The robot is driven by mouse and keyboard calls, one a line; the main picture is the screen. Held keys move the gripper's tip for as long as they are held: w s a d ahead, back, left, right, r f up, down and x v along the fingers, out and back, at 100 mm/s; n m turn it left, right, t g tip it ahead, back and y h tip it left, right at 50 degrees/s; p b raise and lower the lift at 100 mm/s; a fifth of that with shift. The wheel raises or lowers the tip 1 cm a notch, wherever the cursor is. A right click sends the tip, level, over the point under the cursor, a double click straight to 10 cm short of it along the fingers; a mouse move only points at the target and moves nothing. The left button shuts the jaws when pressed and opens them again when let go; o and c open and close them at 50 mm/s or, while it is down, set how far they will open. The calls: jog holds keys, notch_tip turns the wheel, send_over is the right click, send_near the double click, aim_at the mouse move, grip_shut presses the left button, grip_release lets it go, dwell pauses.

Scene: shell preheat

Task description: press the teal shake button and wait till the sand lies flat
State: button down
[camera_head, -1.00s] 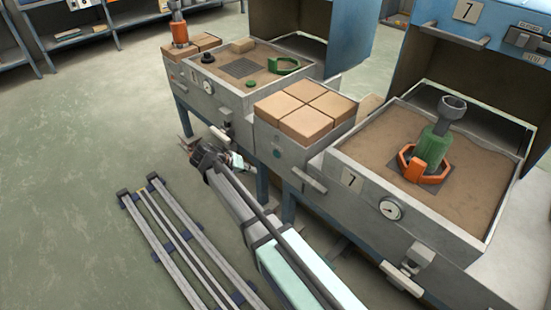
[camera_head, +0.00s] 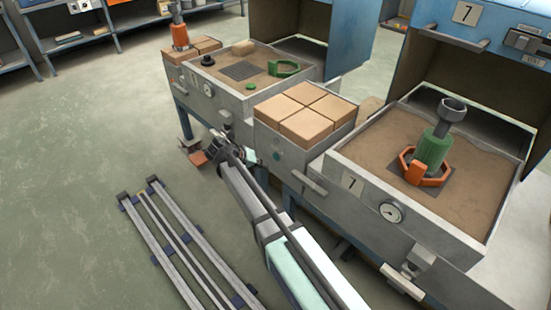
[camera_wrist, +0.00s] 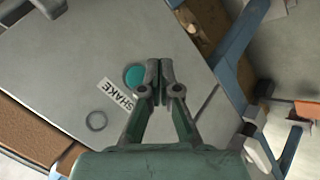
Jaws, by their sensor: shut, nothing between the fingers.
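The teal shake button (camera_head: 276,156) is on the grey front panel of the middle unit. In the wrist view it is a teal disc (camera_wrist: 134,77) beside a white SHAKE label (camera_wrist: 117,94). My gripper (camera_wrist: 159,66) is shut and empty, its tips just right of the button in that view; I cannot tell the gap to the panel. In the head view my gripper (camera_head: 258,161) is left of the button. Sand fills the right box (camera_head: 465,192) around a green and orange mould (camera_head: 433,150), its surface slightly uneven. The left box (camera_head: 215,74) also holds sand.
Tan blocks (camera_head: 305,112) cover the middle unit's top. A plain grey ring (camera_wrist: 96,121) is near the label. Metal rails (camera_head: 185,245) lie on the floor, with open floor to the left.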

jog(key=shift+w+d, duration=1.05)
jog(key=shift+d, duration=0.05)
jog(key=shift+d, duration=0.1)
dwell(0.7)
jog(key=shift+w+d, duration=0.2)
jog(key=shift+w, duration=0.1)
jog(key=shift+w+d, duration=0.3)
jog(key=shift+d, duration=0.05)
dwell(1.0)
jog(key=shift+s+a, duration=0.1)
jog(key=shift+s+a+p, duration=0.3)
jog(key=shift+s+a, duration=0.2)
dwell(0.4)
jog(key=s+a, duration=0.3)
jog(key=shift+s+a, duration=0.25)
jog(key=shift+a, duration=0.1)
